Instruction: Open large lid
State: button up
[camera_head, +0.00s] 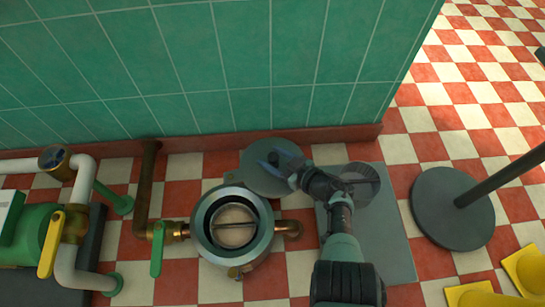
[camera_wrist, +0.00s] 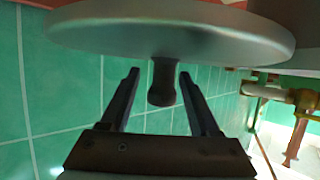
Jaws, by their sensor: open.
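The large lid (camera_head: 258,183) is a round grey disc, swung away from the top of the round metal vessel (camera_head: 203,225) toward the green wall. The vessel's mouth is uncovered and shows a pale inside with a bar across it. My gripper (camera_head: 272,161) is at the lid, on the side toward the wall. In the wrist view the lid (camera_wrist: 170,30) spans the top, with a short dark knob (camera_wrist: 163,82) hanging from its face. My gripper's open fingers (camera_wrist: 158,76) stand on either side of the knob, with gaps showing; they are not closed on it.
The green tiled wall (camera_head: 180,60) is close behind the lid. Pipes with a green valve handle (camera_head: 156,253) stand left of the vessel. A grey plate (camera_head: 385,240) lies under my arm. A round dark base with a pole (camera_head: 440,215) stands right.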

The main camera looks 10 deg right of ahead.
jog(key=shift+s, duration=0.15)
jog(key=p+v, duration=0.8)
jog(key=v, duration=0.4)
jog(key=shift+s+d+r, duration=0.15)
jog(key=shift+s+d, duration=0.1)
